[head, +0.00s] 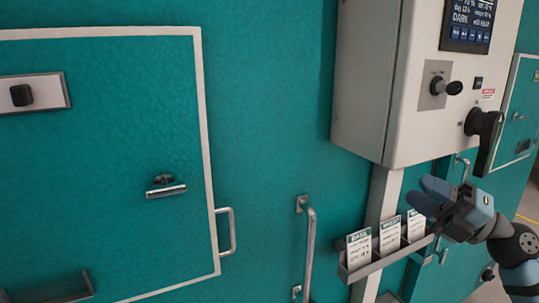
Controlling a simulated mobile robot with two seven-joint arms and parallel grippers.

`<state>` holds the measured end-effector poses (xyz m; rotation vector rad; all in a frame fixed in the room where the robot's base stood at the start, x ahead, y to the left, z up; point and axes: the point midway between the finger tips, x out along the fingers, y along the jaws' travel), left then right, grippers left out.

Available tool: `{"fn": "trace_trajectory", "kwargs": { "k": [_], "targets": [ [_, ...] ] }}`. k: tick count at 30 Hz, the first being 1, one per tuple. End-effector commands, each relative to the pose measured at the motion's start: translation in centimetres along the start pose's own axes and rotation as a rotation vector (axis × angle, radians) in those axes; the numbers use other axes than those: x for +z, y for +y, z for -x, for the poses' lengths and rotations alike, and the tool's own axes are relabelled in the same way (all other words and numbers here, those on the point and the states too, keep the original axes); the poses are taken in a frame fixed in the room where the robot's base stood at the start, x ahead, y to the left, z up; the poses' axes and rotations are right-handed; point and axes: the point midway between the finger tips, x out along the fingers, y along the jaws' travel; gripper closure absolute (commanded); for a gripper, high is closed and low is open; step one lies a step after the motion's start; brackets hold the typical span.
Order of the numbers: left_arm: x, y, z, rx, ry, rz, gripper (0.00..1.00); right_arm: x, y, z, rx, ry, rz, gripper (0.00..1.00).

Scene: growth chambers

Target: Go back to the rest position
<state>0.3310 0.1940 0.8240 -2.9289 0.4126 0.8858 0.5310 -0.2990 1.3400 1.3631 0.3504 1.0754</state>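My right gripper (428,195) is at the right of the head view, with its arm coming in from the lower right edge. It has blue fingertips pointing left and a dark grey body. It appears in front of the card rack and below the control box. The two fingertips look close together, but I cannot tell whether they are open or shut. No held object shows. My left gripper is out of view.
A vertical bar handle (308,250) and a white-framed door (110,110) are left.

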Motion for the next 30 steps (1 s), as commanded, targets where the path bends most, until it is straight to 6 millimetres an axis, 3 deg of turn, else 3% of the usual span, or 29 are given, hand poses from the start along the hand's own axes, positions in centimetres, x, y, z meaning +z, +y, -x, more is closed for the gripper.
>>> {"fn": "trace_trajectory", "kwargs": {
  "k": [4,8,11,15,19,24,27,30],
  "targets": [
    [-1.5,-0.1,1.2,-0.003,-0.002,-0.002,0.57,-2.0,-7.4,2.1,0.126,-0.225,-0.404,0.67],
    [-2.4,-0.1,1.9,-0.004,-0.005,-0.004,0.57,-5.1,-15.3,5.7,0.143,-0.504,-0.747,0.67],
    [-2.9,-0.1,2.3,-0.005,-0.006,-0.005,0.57,-9.0,-21.1,8.8,0.098,-0.715,-0.978,0.67],
    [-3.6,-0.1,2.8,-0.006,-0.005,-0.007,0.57,-16.3,-27.7,13.1,-0.02,-0.971,-1.254,0.67],
    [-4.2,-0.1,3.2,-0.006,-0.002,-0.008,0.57,-23.6,-31.6,16.2,-0.148,-1.151,-1.461,0.67],
    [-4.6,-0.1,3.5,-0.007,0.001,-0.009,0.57,-30.4,-33.7,18.5,-0.273,-1.28,-1.629,0.67],
    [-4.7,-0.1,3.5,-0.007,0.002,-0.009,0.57,-32.2,-34.2,19.1,-0.308,-1.31,-1.673,0.67],
    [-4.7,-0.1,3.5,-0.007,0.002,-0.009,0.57,-32.7,-34.3,19.2,-0.319,-1.319,-1.687,0.67]
  ]
}}
